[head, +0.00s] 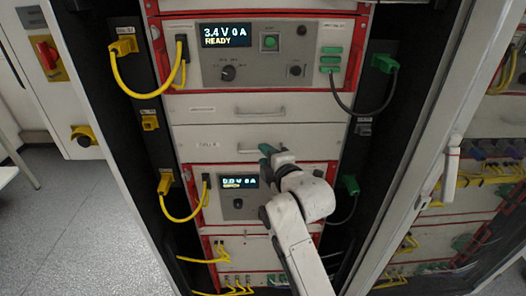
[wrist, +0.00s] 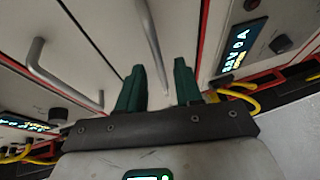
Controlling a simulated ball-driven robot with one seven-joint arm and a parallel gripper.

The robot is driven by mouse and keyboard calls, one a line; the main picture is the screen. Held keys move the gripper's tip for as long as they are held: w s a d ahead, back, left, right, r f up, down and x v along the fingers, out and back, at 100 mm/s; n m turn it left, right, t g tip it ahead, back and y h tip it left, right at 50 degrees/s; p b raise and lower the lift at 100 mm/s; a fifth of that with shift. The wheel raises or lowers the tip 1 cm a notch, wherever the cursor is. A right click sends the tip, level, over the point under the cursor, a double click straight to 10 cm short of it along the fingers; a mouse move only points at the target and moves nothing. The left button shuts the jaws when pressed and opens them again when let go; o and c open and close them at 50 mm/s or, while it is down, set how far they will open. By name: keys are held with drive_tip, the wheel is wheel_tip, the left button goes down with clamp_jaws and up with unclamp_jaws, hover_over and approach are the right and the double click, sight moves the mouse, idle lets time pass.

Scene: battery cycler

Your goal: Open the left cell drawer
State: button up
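Two pale cell drawers lie one above the other, both closed: the upper drawer (head: 220,115) and the lower drawer (head: 230,155). I cannot tell from the pictures which is called left. The upper drawer's bar handle (head: 259,112) is clear of my gripper. My gripper (head: 268,150) is at the lower drawer's front and partly hides that drawer's handle. In the wrist view my gripper (wrist: 158,85) has its green fingers apart, with the lower handle (wrist: 149,40) running between them. Contact is not visible. The upper handle (wrist: 52,70) is off to the left.
Above the drawers is a unit with a lit display (head: 226,35) reading READY; a lower display (head: 239,182) sits beside my arm. Yellow cables (head: 140,90) hang left, dark cables (head: 370,105) right. An open cabinet door (head: 425,130) stands at right. Floor (head: 80,220) is clear at left.

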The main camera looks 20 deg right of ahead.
drive_tip(key=shift+w+a+f, duration=0.1)
drive_tip(key=shift+w+f, duration=0.1)
drive_tip(key=shift+w, duration=0.8)
clamp_jaws()
idle(0.9)
